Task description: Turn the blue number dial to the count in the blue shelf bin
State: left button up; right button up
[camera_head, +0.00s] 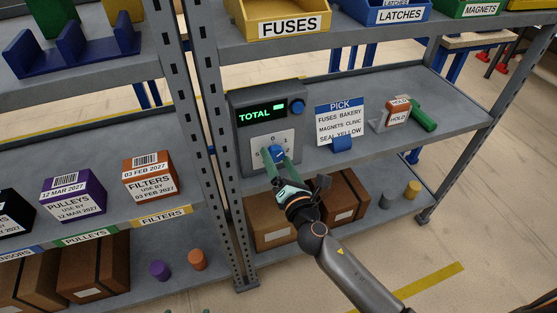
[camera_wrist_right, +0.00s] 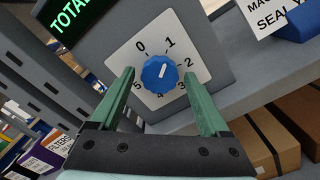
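The blue number dial (camera_head: 277,151) sits on a white plate on the grey TOTAL box. In the right wrist view the dial (camera_wrist_right: 160,73) has a white mark pointing up and slightly right, roughly at the 1. Numbers 0 to 5 ring it. My right gripper (camera_head: 277,160) has its green fingers on either side of the dial; in the wrist view the gripper (camera_wrist_right: 161,76) is open, with gaps between fingers and dial. The blue shelf bin (camera_head: 399,16), labelled LATCHES, is on the upper shelf. A LATCHES label shows inside it; the top edge cuts off the rest.
The TOTAL display (camera_head: 262,113) shows a dash-like mark. A blue button (camera_head: 297,106) is beside it. Brown boxes (camera_head: 270,228) are below. A shelf post (camera_head: 212,125) is left of the box.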

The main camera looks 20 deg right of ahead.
jog(key=shift+o, duration=0.4)
jog(key=shift+s, duration=0.35)
jog(key=s+b, duration=0.2)
jog(key=s, duration=0.9)
jog(key=shift+s+d, duration=0.25)
jog(key=shift+s, duration=0.15)
